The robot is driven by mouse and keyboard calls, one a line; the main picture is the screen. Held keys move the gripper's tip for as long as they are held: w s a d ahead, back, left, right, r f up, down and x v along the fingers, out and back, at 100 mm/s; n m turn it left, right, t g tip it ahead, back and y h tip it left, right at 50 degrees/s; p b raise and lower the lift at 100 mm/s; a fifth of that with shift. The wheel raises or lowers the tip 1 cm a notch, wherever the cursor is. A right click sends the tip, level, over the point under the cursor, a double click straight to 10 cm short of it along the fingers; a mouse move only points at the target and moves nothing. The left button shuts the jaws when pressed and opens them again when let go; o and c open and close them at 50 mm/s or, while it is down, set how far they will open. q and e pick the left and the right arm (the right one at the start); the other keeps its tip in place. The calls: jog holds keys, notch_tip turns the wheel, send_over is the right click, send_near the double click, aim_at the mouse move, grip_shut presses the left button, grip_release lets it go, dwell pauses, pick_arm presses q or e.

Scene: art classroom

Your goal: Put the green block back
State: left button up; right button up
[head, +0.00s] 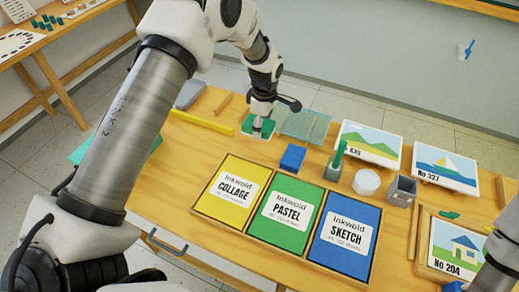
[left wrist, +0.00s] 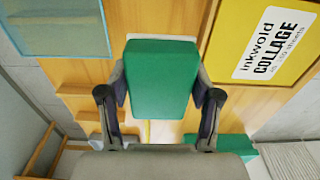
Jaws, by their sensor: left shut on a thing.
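My left gripper (head: 262,122) is shut on a green block (head: 251,127), over the far part of the wooden table, left of the translucent pale-green tray (head: 312,127). In the left wrist view the green block (left wrist: 160,78) sits between the two dark fingers of the left gripper (left wrist: 160,92), its broad face toward the camera. How high the block is above the table is hard to tell. A blue block (head: 292,158) lies on the table, nearer and to the right. My right gripper is not in view; only part of an arm shows at the lower right.
A wooden tray (head: 195,209) holds yellow, green and blue pads in front. A green tool stands in a holder (head: 334,170), beside a white cup (head: 366,182) and a grey pot (head: 401,191). Picture cards (head: 445,170) stand at right. A yellow strip (head: 202,122) lies left of the gripper.

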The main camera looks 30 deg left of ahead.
aim_at(264, 124)
pick_arm(q)
notch_tip(264, 124, down, 9)
jog(key=shift+r+p, duration=0.1)
jog(key=shift+p, duration=0.85)
jog(key=shift+s+f, duration=0.1)
jog(key=shift+f, duration=0.15)
jog(key=o, duration=1.5)
jog(key=shift+o, duration=0.2)
jog(key=shift+r, duration=0.1)
jog(key=r+p, duration=0.2)
jog(key=r, duration=0.2)
jog(key=r+p, duration=0.3)
jog(key=r, duration=0.1)
jog(key=r+p, duration=0.2)
jog(key=r, duration=0.2)
jog(key=shift+d+r+p, duration=0.2)
jog(key=shift+d+p, duration=0.1)
jog(key=shift+d, duration=0.05)
jog(key=shift+f, duration=0.1)
